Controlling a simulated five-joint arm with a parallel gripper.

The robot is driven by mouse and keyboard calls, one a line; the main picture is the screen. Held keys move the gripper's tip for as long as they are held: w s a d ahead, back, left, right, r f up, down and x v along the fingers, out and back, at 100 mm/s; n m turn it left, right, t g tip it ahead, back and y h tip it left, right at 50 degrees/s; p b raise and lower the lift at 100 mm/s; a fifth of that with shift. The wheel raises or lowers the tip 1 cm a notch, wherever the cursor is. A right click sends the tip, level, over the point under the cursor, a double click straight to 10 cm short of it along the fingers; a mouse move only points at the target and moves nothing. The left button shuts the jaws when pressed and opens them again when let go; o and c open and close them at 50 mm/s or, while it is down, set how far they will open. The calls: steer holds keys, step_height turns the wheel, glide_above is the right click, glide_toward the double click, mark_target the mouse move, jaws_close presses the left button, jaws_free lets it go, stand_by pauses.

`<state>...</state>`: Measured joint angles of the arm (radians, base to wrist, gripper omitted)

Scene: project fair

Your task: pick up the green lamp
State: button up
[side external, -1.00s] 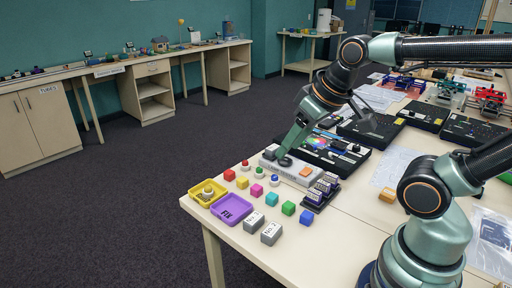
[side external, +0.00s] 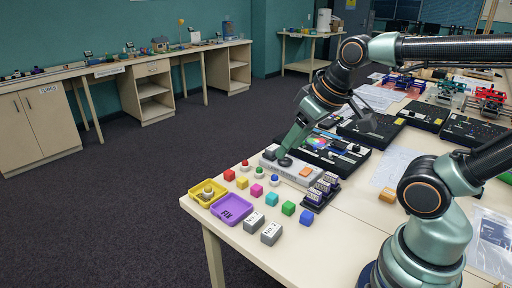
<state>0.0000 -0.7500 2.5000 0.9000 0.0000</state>
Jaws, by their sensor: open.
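The green lamp (side external: 260,172) appears to be the small round-topped piece between a similar red one (side external: 245,165) and a blue one (side external: 275,180), in a row near the table's far-left edge. It looks upright on a pale base, with nothing touching it. My gripper (side external: 284,161) is low over a grey slab-like device (side external: 293,171), just right of and beyond the green lamp. It is open and apart from the lamp. The gap between its fingers is too small to make out.
Grey "No." blocks (side external: 271,234), a dark rack (side external: 313,204) and a black panel (side external: 350,163) are nearby.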

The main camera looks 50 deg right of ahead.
steer(key=o, duration=0.4)
